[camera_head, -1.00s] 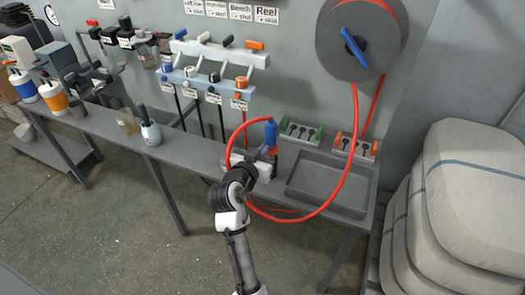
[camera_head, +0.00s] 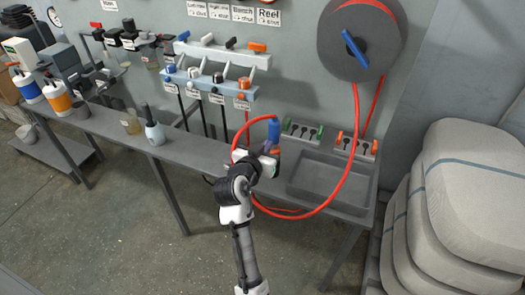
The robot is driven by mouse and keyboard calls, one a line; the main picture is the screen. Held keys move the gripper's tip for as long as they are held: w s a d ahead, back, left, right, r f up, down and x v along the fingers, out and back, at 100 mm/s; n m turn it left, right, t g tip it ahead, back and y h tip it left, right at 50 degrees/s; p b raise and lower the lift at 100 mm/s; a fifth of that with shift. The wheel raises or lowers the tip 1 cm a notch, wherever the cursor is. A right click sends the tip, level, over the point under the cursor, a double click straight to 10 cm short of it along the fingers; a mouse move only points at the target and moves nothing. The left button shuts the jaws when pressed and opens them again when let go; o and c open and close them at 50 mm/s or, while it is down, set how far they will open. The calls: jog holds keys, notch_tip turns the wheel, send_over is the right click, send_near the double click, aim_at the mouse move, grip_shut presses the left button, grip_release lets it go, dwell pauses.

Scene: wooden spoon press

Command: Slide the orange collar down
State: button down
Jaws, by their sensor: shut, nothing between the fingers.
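A blue upright handle (camera_head: 274,130) stands above the bench, with the red-orange hose (camera_head: 352,175) arching up to it. A small orange part (camera_head: 277,151) shows just below the handle, beside my gripper. Another orange cap or ring (camera_head: 244,83) sits at the right end of the wall manifold (camera_head: 215,92). I cannot tell for certain which is the collar. My gripper (camera_head: 269,148) is shut at the lower end of the blue handle, very close to the orange part. Its fingertips are small and partly hidden, so I cannot tell whether they touch it.
The grey bench (camera_head: 195,150) runs along the wall, with a shallow tray (camera_head: 330,180) at right. A green rack (camera_head: 302,131) and an orange rack (camera_head: 357,145) stand behind the tray. A reel (camera_head: 390,50) hangs above. Pale sacks (camera_head: 470,190) are stacked at right.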

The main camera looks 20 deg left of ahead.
jog(key=b+v, duration=0.3)
jog(key=v, duration=0.7)
jog(key=shift+r, duration=0.35)
